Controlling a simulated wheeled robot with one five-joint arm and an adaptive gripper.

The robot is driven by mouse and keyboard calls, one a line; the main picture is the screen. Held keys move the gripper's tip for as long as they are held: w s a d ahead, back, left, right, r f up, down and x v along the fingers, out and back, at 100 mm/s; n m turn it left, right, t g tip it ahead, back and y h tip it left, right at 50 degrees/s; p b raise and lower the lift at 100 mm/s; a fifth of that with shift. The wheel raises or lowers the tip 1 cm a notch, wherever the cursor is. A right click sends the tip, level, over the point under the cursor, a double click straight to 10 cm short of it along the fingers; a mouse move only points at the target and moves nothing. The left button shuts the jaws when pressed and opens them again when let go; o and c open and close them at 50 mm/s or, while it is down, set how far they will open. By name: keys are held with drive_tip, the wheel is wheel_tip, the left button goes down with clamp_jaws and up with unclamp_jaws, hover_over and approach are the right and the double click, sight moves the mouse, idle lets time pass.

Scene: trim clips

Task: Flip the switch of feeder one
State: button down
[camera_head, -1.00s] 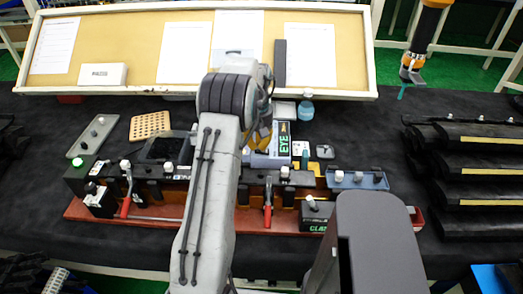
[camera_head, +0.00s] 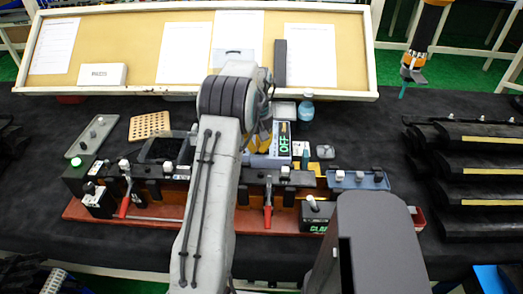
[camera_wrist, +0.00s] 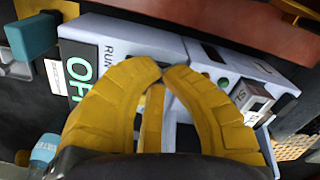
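A pale blue-grey box (camera_head: 262,161), apparently the feeder, sits on the table behind the red-based fixture, partly hidden by my arm. Its dark display reads OFF in green. In the wrist view the box (camera_wrist: 150,41) shows a RUN label and a display partly covered by a finger. I cannot make out the switch itself; my fingers cover part of the box.
A fixture with a red base (camera_head: 150,216), clamps and red-handled levers stands in front of the box. Black trim pieces (camera_head: 485,190) are stacked at the right. A tilted board stands behind.

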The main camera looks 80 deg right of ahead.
drive_tip(key=shift+f, duration=0.15)
drive_tip(key=shift+r+p, duration=2.9)
drive_tip(key=shift+r, duration=0.65)
